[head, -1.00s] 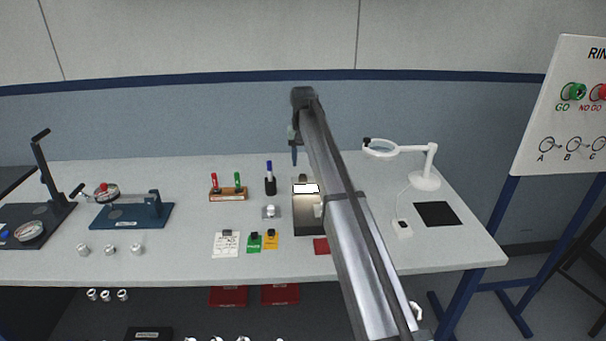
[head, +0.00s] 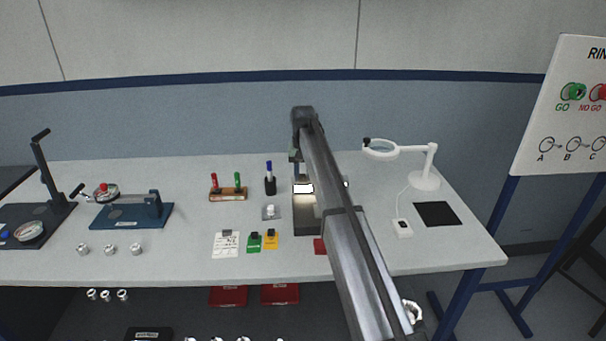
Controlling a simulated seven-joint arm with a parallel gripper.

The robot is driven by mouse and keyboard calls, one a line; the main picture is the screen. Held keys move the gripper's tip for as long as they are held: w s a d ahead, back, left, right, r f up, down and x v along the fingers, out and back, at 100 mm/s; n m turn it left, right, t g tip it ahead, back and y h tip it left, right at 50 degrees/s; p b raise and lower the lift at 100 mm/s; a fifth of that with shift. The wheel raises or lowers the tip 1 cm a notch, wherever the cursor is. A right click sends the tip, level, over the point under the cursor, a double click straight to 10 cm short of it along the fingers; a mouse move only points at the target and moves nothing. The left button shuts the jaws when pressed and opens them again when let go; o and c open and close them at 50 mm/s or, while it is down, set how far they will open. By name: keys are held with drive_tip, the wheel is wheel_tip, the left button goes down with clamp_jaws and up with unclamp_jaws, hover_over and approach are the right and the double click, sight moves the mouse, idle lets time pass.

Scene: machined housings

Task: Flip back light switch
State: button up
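A dark box with a lit white panel (head: 303,189) stands at the middle of the table, partly hidden behind my arm. I cannot make out a switch on its visible part. My gripper (head: 296,174) points down at the back of this box, close to the lit panel. Its fingertips are too small and dark to tell whether they touch the box, or whether they are open or shut. A small white block (head: 402,228) with a dark spot, maybe a switch, lies on the cord of the white magnifier lamp (head: 424,181) to the right.
A black pen cup (head: 270,186) and a small grey stand (head: 271,212) are left of the box. A black mat (head: 438,214) lies at the right.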

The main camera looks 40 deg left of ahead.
clamp_jaws()
drive_tip(key=shift+w+a+r+g+h, duration=0.1)
drive_tip(key=shift+w+a+g+h, duration=0.1)
drive_tip(key=shift+a+g+h, duration=0.15)
drive_tip(key=shift+d+g+h, duration=0.1)
drive_tip(key=shift+g+h, duration=0.35)
drive_tip(key=shift+o, duration=1.5)
unclamp_jaws()
drive_tip(key=shift+d, duration=0.1)
